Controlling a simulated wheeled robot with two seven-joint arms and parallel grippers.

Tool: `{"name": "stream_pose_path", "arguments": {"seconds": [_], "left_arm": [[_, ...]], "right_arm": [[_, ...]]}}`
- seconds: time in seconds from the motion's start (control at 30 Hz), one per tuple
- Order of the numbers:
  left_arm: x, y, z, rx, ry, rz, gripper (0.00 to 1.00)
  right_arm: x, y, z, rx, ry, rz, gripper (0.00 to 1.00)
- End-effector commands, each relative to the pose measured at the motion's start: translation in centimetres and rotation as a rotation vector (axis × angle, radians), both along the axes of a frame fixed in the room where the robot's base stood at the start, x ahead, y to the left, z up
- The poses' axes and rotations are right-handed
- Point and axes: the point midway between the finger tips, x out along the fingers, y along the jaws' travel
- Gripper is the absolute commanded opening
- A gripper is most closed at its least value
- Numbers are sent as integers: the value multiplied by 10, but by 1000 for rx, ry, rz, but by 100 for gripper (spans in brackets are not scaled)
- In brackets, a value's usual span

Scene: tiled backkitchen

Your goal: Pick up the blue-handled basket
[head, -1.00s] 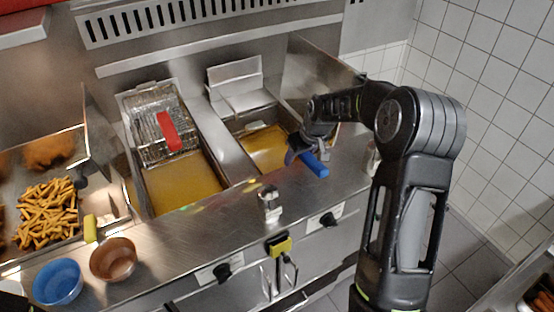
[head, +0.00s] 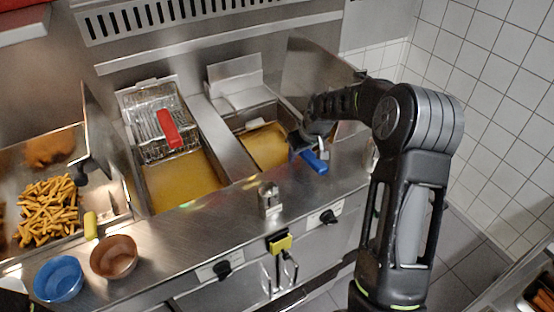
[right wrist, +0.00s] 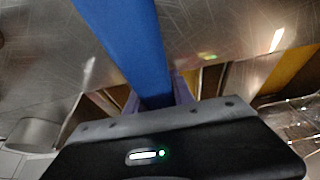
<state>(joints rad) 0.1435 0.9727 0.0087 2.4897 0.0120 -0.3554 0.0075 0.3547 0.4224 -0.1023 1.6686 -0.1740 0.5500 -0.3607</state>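The blue handle (head: 314,162) of the basket sticks out over the front edge of the right fryer in the head view. The basket's body is mostly hidden behind my right arm and gripper. My right gripper (head: 308,142) is at the handle, pointing down and left. In the right wrist view the blue handle (right wrist: 130,45) runs down between the two purplish fingers of the gripper (right wrist: 145,100). A gap shows between the left finger and the handle, so the fingers look open around it.
A red-handled basket (head: 150,120) hangs over the left fryer's oil. Fries (head: 48,208) lie in a tray at the left. A blue bowl (head: 58,279) and a brown bowl (head: 114,257) stand on the front counter. A small metal shaker-like object (head: 269,199) stands near the counter's edge.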

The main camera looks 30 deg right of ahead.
Motion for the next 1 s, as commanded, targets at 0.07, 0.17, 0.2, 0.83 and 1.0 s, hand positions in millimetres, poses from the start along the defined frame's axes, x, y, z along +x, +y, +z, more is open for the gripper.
{"name": "stream_pose_path", "arguments": {"seconds": [0.07,0.17,0.2,0.83,1.0], "left_arm": [[0,0,0,0,0,0,63],[0,0,0,0,0,0,63],[0,0,0,0,0,0,63],[0,0,0,0,0,0,63],[0,0,0,0,0,0,63]], "right_arm": [[0,0,0,0,0,0,21],[0,0,0,0,0,0,13],[0,0,0,0,0,0,10],[0,0,0,0,0,0,0],[0,0,0,0,0,0,0]]}}
